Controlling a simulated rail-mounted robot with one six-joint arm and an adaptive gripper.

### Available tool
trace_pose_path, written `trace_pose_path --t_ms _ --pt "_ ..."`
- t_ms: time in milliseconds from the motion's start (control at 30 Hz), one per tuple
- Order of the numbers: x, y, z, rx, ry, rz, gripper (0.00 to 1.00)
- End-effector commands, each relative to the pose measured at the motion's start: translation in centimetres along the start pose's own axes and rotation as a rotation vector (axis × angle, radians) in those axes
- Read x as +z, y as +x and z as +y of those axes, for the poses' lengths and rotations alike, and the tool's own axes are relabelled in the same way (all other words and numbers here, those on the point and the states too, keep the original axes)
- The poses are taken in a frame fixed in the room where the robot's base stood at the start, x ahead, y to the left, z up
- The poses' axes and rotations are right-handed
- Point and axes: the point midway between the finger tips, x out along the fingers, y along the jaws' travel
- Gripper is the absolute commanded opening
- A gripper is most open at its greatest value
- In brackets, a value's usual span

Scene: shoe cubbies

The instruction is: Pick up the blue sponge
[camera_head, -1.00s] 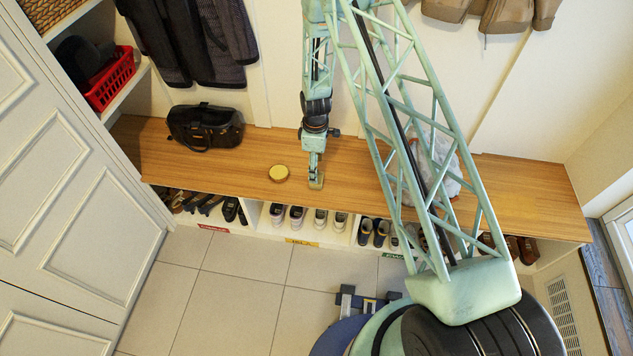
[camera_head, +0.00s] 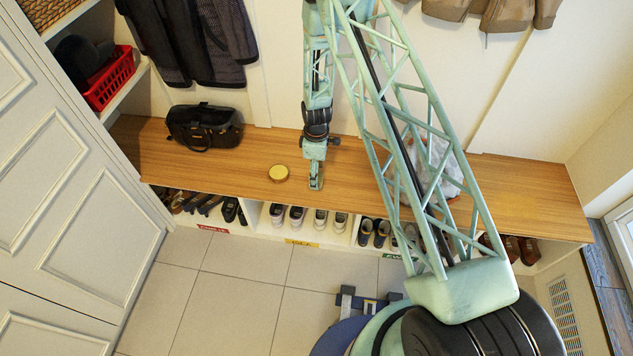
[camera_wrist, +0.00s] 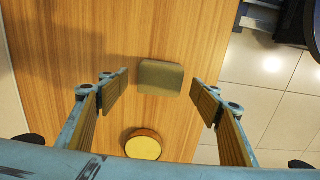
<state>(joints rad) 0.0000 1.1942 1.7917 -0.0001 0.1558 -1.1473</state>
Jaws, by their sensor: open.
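An olive-grey block (camera_wrist: 160,77), sponge-like in shape, lies flat on the wooden bench in the wrist view. I see no clearly blue sponge on the bench. My gripper (camera_wrist: 160,90) is open and empty, with one finger on each side of the block in the picture and gaps on both sides. Whether the fingertips are down at its level I cannot tell. In the head view my gripper (camera_head: 316,184) is low over the front part of the bench and mostly hides the block.
A round tin with a yellow top (camera_head: 278,173) stands on the bench (camera_head: 350,170) close to the left of my gripper. A black bag (camera_head: 204,127) is farther left, and a clear plastic bag (camera_head: 437,165) is right. Shoes fill the cubbies below.

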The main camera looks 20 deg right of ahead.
Motion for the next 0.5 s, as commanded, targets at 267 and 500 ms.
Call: trace_pose_path --t_ms 267,500 --pt "0.1 2.6 -0.1 -0.001 0.0 0.0 0.58" --pt "0.1 3.0 -0.1 0.0 0.0 0.0 0.58"
